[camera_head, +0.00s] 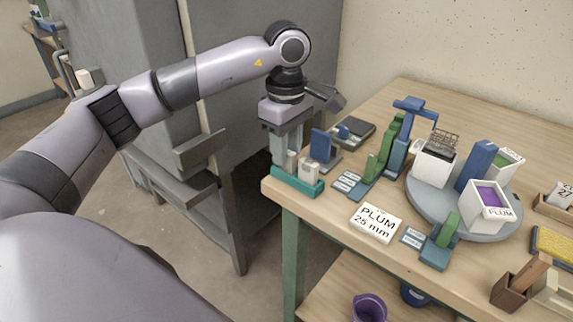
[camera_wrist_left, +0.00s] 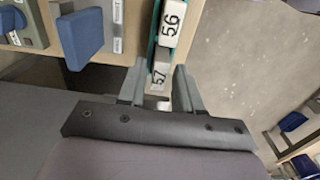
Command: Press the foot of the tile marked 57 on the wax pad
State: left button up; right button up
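The tile marked 57 (camera_wrist_left: 159,76) is a small white block in the teal rack (camera_head: 300,184) at the table's near left corner. The tile marked 56 (camera_wrist_left: 171,22) stands beside it. My left gripper (camera_head: 288,150) points down over the rack. In the left wrist view its fingers (camera_wrist_left: 159,80) are open, one on either side of tile 57, with a gap visible at the sides. In the head view the fingers partly hide the tiles. A yellow pad (camera_head: 553,243), apparently the wax pad, lies at the right edge of the head view. My right gripper is not in view.
A blue block (camera_head: 320,145) stands close beside the rack. A PLUM 25 mm card (camera_head: 376,222) lies near the front edge. A round grey turntable (camera_head: 425,205) holds white glaze buckets (camera_head: 488,208). A brown wooden holder (camera_head: 515,288) stands in front of the yellow pad.

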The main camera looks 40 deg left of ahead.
pick_arm(q)
grip_shut()
jog(key=shift+r+p, duration=1.5)
jog(key=shift+r, duration=0.4)
notch_tip(320, 180, up, 4)
jog(key=p, duration=0.3)
jog(key=shift+f, duration=0.15)
